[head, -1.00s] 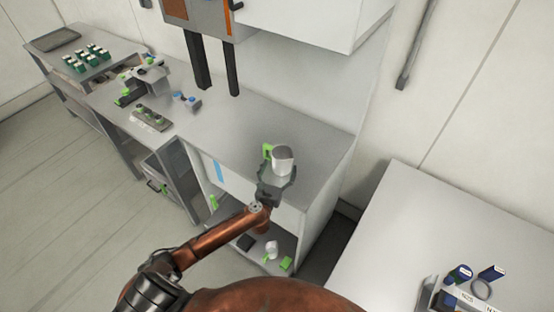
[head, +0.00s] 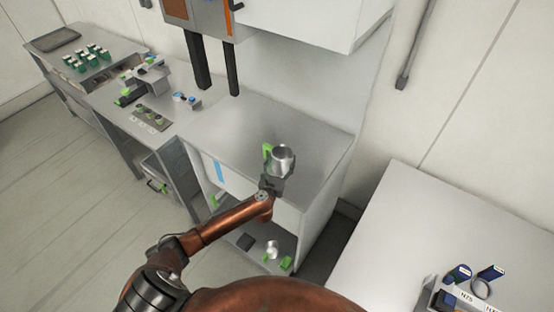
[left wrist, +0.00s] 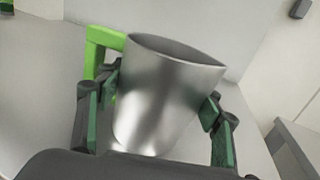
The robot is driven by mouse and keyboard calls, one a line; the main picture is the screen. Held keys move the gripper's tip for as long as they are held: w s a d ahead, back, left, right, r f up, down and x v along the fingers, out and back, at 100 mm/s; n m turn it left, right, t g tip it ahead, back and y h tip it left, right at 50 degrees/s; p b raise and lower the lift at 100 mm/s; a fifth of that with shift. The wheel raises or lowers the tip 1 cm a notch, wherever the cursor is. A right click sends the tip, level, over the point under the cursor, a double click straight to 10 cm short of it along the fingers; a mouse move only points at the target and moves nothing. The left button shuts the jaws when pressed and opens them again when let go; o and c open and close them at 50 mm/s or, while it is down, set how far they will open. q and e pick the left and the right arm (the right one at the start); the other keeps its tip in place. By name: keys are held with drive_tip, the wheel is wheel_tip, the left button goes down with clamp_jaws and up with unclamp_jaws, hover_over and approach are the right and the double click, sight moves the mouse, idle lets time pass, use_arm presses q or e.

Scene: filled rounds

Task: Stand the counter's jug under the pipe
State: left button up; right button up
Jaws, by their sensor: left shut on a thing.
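A metal jug (head: 282,160) with a green handle (head: 267,151) is at the right part of the counter (head: 235,125). My left gripper (head: 276,176) is shut on it from the front. In the left wrist view the jug (left wrist: 165,100) fills the space between the green-padded fingers, its open rim up and a little tilted in the picture. The green handle (left wrist: 97,45) shows behind the left finger. I cannot tell whether the jug's bottom touches the counter. I cannot make out the pipe for certain. My right gripper is not in view.
A grey device (head: 147,76) and small blue-topped items (head: 186,100) stand further left. Another metal vessel (head: 271,249) is on the low shelf. A white table (head: 400,235) is at right.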

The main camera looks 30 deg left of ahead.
use_arm(q)
drive_tip(key=c, duration=0.7)
drive_tip(key=shift+o, duration=0.2)
drive_tip(key=shift+r, duration=0.1)
